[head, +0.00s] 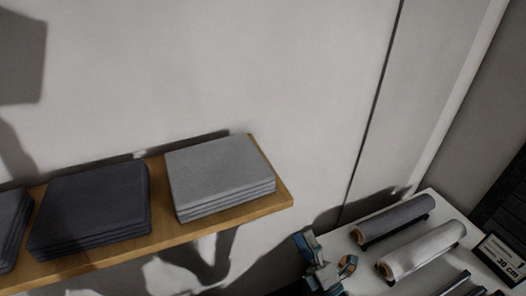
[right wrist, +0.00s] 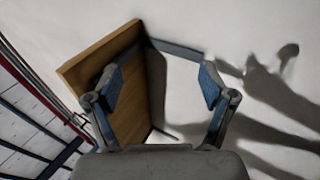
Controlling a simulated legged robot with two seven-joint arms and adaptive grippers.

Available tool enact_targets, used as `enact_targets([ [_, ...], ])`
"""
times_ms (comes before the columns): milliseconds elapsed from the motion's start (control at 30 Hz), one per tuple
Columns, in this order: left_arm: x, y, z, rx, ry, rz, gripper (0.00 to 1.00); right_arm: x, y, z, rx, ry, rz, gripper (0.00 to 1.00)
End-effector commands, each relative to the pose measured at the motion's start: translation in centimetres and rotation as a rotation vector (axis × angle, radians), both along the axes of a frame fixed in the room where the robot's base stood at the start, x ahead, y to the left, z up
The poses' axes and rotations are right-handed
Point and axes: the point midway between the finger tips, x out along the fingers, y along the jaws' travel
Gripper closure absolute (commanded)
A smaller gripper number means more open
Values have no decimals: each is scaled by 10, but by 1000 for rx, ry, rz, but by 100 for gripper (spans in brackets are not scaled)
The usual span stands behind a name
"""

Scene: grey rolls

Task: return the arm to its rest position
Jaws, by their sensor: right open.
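My right gripper (head: 328,262) shows at the bottom of the head view, just right of the wooden shelf's end and left of the white table. In the right wrist view my right gripper (right wrist: 160,85) has its two blue-padded fingers spread wide, with nothing between them. Part of the wooden board (right wrist: 128,85) lies beyond the left finger, and pale wall lies beyond the right one. My left gripper is in neither view.
The wooden shelf (head: 277,201) carries a light grey folded stack (head: 220,172) and dark stacks (head: 92,205). The white table (head: 362,278) holds a dark grey roll (head: 397,217), a light roll (head: 425,250) and a "30 cm" sign (head: 503,260). The wall above the shelf is bare.

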Motion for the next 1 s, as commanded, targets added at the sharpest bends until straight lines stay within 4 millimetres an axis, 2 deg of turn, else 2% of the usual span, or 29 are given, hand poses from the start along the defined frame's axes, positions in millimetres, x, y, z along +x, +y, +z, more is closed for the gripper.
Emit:
enact_targets([
  [33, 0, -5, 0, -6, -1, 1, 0, 12, -24, -28, 149, 189, -73, 18],
  [67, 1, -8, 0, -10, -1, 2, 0, 17, -39, -48, 237, 304, -120, 18],
  [100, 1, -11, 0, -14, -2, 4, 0, 20, -57, -77, 346, 450, -179, 18],
  [167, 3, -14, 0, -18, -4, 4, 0, 15, -78, -122, 497, 654, -269, 18],
  [200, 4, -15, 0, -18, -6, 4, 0, 7, -89, -152, 589, 785, -329, 18],
  [300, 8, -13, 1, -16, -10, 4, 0, -26, -107, -219, 780, 1072, -469, 18],
  [400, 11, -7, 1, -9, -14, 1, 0, -66, -114, -269, 919, 1296, -591, 18],
  [500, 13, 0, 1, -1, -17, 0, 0, -106, -117, -304, 1020, 1477, -697, 18],
  [600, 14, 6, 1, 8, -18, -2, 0, -145, -116, -328, 1098, 1632, -793, 18],
  [767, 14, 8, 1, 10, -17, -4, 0, -207, -110, -353, 1190, 1855, -942, 18],
  [1000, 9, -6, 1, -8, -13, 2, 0, -193, -105, -443, 1168, 1881, -972, 18],
])
